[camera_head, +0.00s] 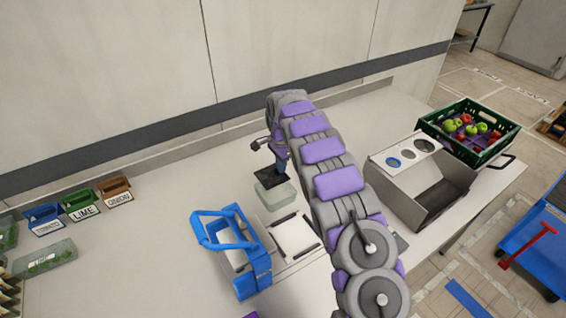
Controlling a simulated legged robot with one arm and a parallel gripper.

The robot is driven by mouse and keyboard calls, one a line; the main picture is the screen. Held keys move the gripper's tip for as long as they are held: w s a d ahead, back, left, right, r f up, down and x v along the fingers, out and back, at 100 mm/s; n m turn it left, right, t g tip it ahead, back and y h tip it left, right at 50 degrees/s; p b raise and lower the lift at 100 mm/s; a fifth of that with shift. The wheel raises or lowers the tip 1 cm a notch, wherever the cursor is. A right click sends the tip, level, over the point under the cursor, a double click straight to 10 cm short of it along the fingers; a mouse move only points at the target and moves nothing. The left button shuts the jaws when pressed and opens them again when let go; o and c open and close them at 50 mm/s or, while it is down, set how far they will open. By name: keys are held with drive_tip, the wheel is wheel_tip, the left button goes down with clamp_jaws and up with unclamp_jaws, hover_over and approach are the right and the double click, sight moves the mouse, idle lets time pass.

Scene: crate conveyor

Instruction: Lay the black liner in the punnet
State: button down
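The punnet (276,196) is a clear, pale green tray on the white table near the middle of the view. The black liner (267,177) is a dark flat sheet at the punnet's far edge and overlaps that edge in the picture. I cannot tell whether it rests there or hangs above. My arm hides the table to the right of the punnet.
A blue-handled device (252,262) with a white plate stands in front of the punnet. A grey metal bin (420,190) and a green crate of fruit (470,130) are at right. Labelled boxes (82,206) and a clear tray (45,258) are at left. The wall is behind.

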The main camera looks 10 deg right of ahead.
drive_tip(key=shift+a+f, duration=0.1)
drive_tip(key=shift+f, duration=0.6)
wheel_tip(320, 180, down, 4)
drive_tip(key=d+b, duration=0.2)
drive_tip(key=d, duration=0.1)
hover_over(287, 193)
drive_tip(key=a, duration=0.2)
drive_tip(key=f, duration=0.4)
drive_tip(key=shift+a, duration=0.2)
drive_tip(key=shift+d+f, duration=0.4)
drive_tip(key=shift+f, duration=0.2)
drive_tip(key=shift+d+f, duration=0.35)
drive_tip(key=shift+f, duration=0.2)
drive_tip(key=shift+d+f, duration=0.2)
drive_tip(key=shift+d, duration=0.1)
drive_tip(key=shift+a, duration=0.85)
drive_tip(key=shift+d+r, duration=0.1)
drive_tip(key=shift+d, duration=0.85)
